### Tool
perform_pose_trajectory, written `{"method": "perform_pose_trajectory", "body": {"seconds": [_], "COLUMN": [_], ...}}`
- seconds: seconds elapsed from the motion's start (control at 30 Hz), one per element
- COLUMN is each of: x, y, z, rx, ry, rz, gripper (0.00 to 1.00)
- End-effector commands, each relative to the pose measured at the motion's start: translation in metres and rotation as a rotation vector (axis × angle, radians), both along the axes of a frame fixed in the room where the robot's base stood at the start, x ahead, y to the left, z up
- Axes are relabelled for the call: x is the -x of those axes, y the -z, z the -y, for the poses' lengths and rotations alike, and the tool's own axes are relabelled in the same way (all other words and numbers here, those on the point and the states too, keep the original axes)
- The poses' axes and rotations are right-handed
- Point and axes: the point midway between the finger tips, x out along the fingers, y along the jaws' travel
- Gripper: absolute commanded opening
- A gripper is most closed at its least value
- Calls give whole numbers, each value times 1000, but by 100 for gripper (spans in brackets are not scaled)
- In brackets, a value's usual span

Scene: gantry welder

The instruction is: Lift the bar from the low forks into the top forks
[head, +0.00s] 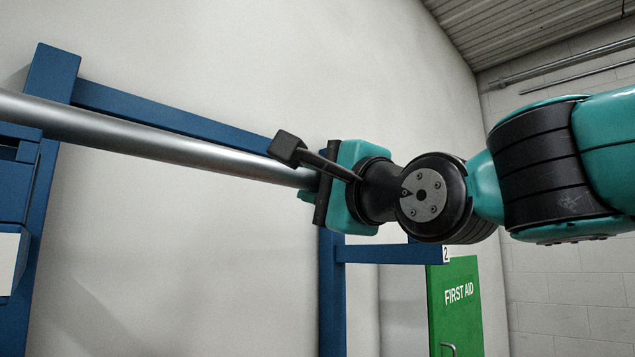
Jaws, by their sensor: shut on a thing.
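A long grey metal bar (165,141) runs from the left edge of the head view to my gripper, sloping down to the right in the picture. My gripper (312,183) is shut on the bar near its visible right end. The fingertips are mostly hidden behind the gripper body. A blue rack stands behind, with a post (52,75) at the left and a crossbar (170,117) behind the bar. The bar passes in front of the left post near its top. I cannot tell whether it touches any fork.
A lower blue arm (390,253) with a "2" tag sticks out right of the second post (332,300). A green first aid door (455,305) stands at the lower right. A blue part (15,180) fills the left edge. Pale wall lies behind.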

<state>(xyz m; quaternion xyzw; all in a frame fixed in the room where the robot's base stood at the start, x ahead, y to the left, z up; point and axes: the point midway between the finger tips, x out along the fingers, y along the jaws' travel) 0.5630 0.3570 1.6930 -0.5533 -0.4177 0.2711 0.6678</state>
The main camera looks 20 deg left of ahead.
Motion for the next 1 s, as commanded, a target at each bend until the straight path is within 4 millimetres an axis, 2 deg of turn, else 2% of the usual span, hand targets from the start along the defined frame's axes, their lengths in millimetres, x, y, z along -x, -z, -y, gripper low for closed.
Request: {"method": "perform_pose_trajectory", "body": {"seconds": [1.0], "x": [1], "y": [30], "z": [1], "rx": [-3], "ry": [0], "rz": [2], "gripper": [0]}}
